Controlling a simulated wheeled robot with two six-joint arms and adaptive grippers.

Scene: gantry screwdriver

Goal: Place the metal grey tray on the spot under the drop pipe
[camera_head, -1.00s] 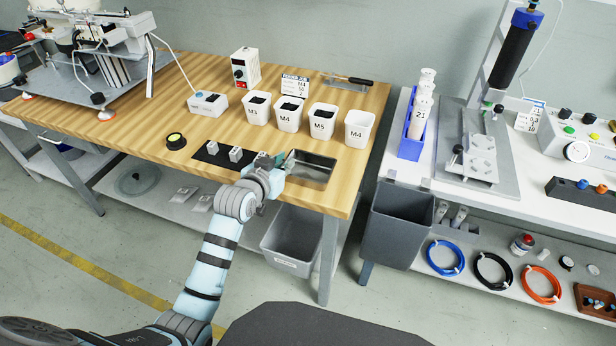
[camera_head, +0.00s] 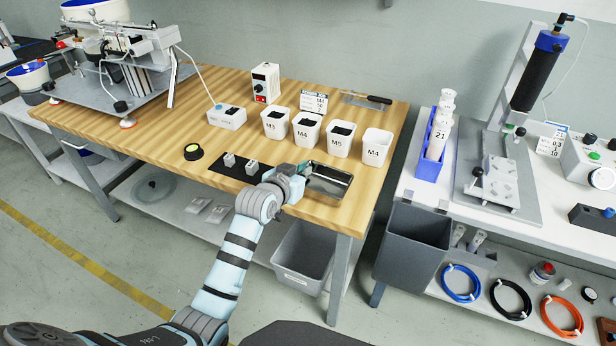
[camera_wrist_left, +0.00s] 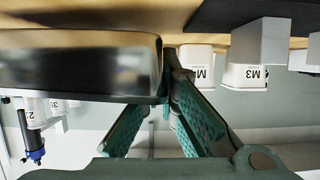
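The metal grey tray (camera_head: 327,181) is a shallow shiny box on the wooden bench, near its front right edge. My left gripper (camera_head: 296,176) is at the tray's left end. In the left wrist view the tray (camera_wrist_left: 80,70) fills the upper left, and my green left fingers (camera_wrist_left: 158,85) reach up to its end. The fingers stand apart with a gap between them; the tray hides one tip, and I cannot tell whether they touch it. I cannot make out a drop pipe or the spot under it. My right gripper is not in view.
A black mat (camera_head: 215,168) with small grey blocks lies left of my gripper. Several white bins (camera_head: 340,140) stand behind the tray. A feeder machine (camera_head: 125,75) stands at the bench's left end. A grey waste bin (camera_head: 412,245) hangs on the right table.

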